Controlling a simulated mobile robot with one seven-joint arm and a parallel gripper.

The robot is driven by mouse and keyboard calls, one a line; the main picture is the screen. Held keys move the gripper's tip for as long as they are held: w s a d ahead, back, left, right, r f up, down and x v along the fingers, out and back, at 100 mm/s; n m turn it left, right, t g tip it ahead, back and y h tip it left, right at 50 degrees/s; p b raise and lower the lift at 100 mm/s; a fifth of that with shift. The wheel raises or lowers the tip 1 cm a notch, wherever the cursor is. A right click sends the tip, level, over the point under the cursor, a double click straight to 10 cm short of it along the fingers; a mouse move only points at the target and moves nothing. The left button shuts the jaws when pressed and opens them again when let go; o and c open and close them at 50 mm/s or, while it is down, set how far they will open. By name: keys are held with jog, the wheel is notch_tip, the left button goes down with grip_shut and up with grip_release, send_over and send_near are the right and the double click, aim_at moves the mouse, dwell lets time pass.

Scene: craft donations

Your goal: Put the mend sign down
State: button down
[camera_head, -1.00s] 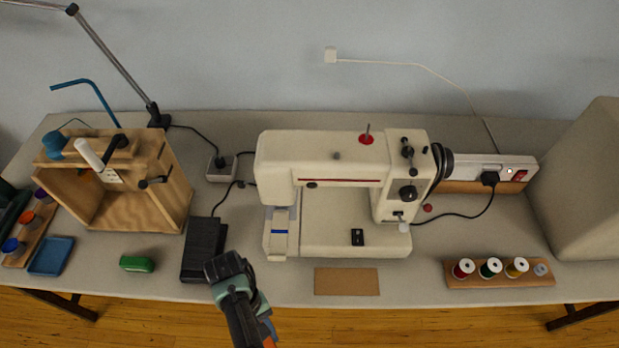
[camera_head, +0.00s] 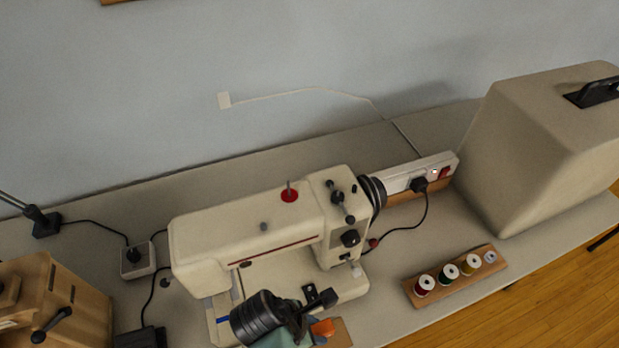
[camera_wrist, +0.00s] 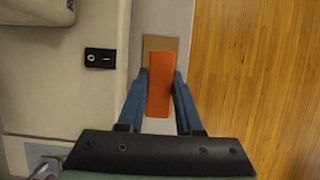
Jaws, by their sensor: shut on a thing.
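The mend sign, seen as a plain orange slab (camera_wrist: 160,85), is between the two blue fingers of my gripper (camera_wrist: 162,78) in the wrist view. The fingers are shut on it, and no lettering shows. In the head view a bit of orange (camera_head: 323,327) shows beside my dark wrist, in front of the sewing machine. A brown cardboard rectangle (camera_wrist: 152,43) lies on the table beyond and partly behind the sign. I cannot tell whether the sign touches it.
The cream sewing machine (camera_head: 250,235) stands close to my gripper, with its switch plate (camera_wrist: 100,58) to the left in the wrist view. A spool rack (camera_head: 490,262) lies to the right. A large beige cover (camera_head: 520,150) stands behind it. The table's front edge is near.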

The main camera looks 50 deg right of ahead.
notch_tip(320, 180, down, 8)
jog(key=shift+r+b, duration=0.25)
jog(key=shift+b, duration=0.05)
jog(key=shift+f, duration=0.1)
jog(key=c, duration=0.6)
grip_release()
jog(key=shift+p+v, duration=0.45)
jog(key=shift+v, duration=5.7)
jog(key=shift+s, duration=0.15)
